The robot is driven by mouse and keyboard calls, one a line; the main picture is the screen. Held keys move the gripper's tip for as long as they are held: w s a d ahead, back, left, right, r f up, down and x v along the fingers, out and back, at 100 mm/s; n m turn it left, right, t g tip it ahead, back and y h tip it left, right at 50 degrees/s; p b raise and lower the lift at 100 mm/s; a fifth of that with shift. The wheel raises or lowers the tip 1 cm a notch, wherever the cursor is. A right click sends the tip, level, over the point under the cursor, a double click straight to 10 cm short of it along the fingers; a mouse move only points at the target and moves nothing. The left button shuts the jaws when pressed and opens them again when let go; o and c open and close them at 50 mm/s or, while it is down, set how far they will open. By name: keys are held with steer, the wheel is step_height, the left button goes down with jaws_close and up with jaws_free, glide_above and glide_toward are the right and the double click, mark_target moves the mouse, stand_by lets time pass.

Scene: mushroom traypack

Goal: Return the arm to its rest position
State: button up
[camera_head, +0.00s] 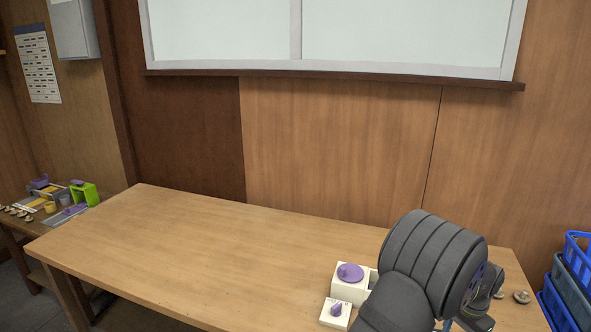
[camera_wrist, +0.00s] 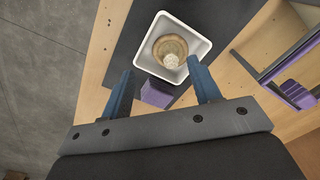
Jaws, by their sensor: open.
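My gripper (camera_wrist: 159,68) shows in the wrist view with its two blue fingers spread apart and nothing held between them. Beyond the fingertips is a white tray (camera_wrist: 203,44) on a dark surface. A brown mushroom (camera_wrist: 165,46) with a pale stem lies inside the tray, apart from the fingers. A purple block (camera_wrist: 157,94) shows between the fingers, below the tray. In the head view my dark arm fills the front right of the table, and I cannot make out the fingers there.
The wooden table (camera_head: 200,231) is clear at left and middle. A white box with a purple disc (camera_head: 350,272) and a white block with a purple knob (camera_head: 336,309) stand beside my arm. A small mushroom (camera_head: 521,297) lies at right. Blue crates (camera_head: 572,280) stand beyond the right edge.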

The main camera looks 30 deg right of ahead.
steer(key=s+a+r, duration=0.3)
steer(key=s+r, duration=0.3)
steer(key=s, duration=0.4)
steer(key=w+f, duration=0.2)
steer(key=w, duration=0.4)
steer(key=w+f, duration=0.3)
steer(key=w, duration=0.4)
steer(key=w+f, duration=0.2)
steer(key=w, duration=0.5)
steer(key=shift+a+f, duration=0.2)
steer(key=shift+f, duration=0.15)
step_height(320, 180, down, 4)
steer(key=shift+f, duration=0.1)
steer(key=shift+w+d+r, duration=0.1)
steer(key=shift+r, duration=1.1)
steer(key=shift+f, duration=0.15)
